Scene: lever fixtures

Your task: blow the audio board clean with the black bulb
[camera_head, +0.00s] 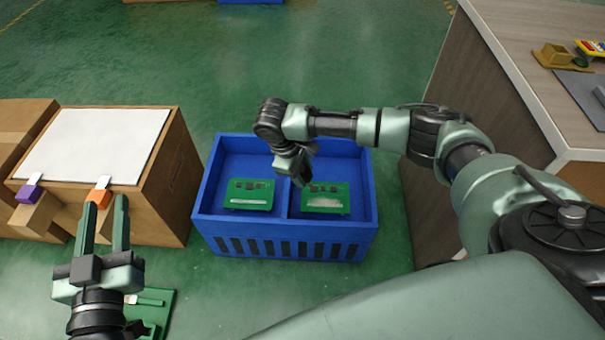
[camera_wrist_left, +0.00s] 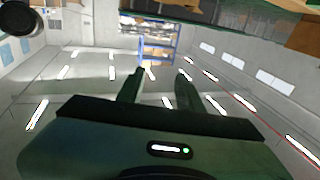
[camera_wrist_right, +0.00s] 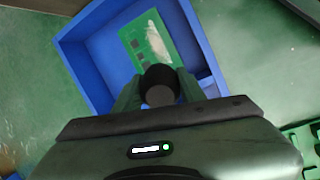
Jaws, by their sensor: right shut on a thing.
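Two green circuit boards lie in a blue crate (camera_head: 290,245): a left board (camera_head: 237,187) and a right board (camera_head: 335,189), each in its own compartment. Both carry a pale patch near the front edge; I cannot tell which is the audio board. My right gripper (camera_head: 296,168) is shut on the black bulb (camera_wrist_right: 160,86) and holds it above the crate, near the divider and right board. In the right wrist view a board (camera_wrist_right: 136,44) with a whitish patch shows beyond the bulb. My left gripper (camera_head: 103,218) is open and empty, left of the crate.
A wooden box (camera_head: 165,180) with a white top (camera_head: 95,145) and purple (camera_head: 29,193) and orange (camera_head: 98,196) clips stands at left. A green part (camera_head: 155,300) lies on the floor near my left gripper. A wood-sided counter (camera_head: 500,90) stands at right.

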